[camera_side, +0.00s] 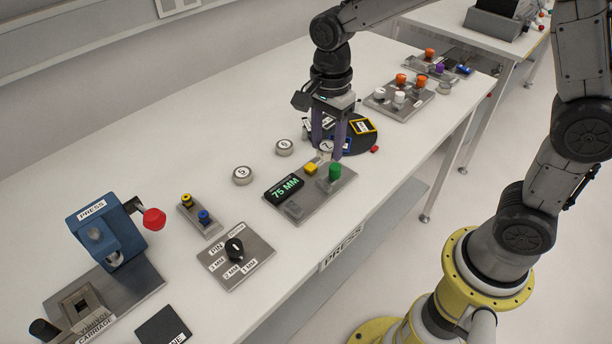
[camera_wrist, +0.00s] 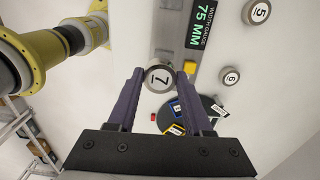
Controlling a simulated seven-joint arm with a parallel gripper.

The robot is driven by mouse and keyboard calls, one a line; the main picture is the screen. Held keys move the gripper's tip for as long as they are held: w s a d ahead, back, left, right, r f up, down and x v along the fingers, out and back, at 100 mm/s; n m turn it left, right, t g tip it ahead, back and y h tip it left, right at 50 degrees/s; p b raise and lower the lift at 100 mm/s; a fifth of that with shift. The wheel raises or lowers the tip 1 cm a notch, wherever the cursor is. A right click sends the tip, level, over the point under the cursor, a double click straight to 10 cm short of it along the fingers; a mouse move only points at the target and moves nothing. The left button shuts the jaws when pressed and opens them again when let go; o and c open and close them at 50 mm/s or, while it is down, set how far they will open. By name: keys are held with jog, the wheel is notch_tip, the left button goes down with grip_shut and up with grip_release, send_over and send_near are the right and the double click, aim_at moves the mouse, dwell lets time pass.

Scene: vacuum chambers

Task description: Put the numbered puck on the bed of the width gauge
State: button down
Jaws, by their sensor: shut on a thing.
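My gripper (camera_side: 327,150) is shut on a round metal puck marked 7 (camera_wrist: 160,77), its fingertips on either side of the rim. The puck also shows in the side view (camera_side: 326,146), partly behind a finger. Its height above the table is hard to tell. The width gauge (camera_side: 325,196) is a grey plate with a black display reading 75 MM (camera_side: 284,188), a yellow block (camera_side: 311,168) and a green knob (camera_side: 335,171). My gripper is at its far end. In the wrist view the gauge (camera_wrist: 170,30) lies just beyond the puck, and no puck is seen on it.
Pucks 5 (camera_side: 242,175) and 6 (camera_side: 284,147) lie on the table left of the gauge. A dark round disc (camera_side: 372,141) with framed cards is behind my gripper, a small red piece (camera_side: 375,149) near it. The press (camera_side: 103,230) and pin selector plate (camera_side: 236,257) are toward the left.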

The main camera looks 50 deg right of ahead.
jog(key=s+r, duration=0.1)
jog(key=s, duration=1.1)
send_over(309, 200)
notch_tip(309, 200, down, 9)
jog(key=shift+s+r, duration=0.1)
jog(key=shift+s, duration=0.05)
jog(key=shift+a+f, duration=0.1)
jog(key=shift+f, duration=1.55)
jog(key=shift+f, duration=0.2)
jog(key=c, duration=0.6)
grip_release()
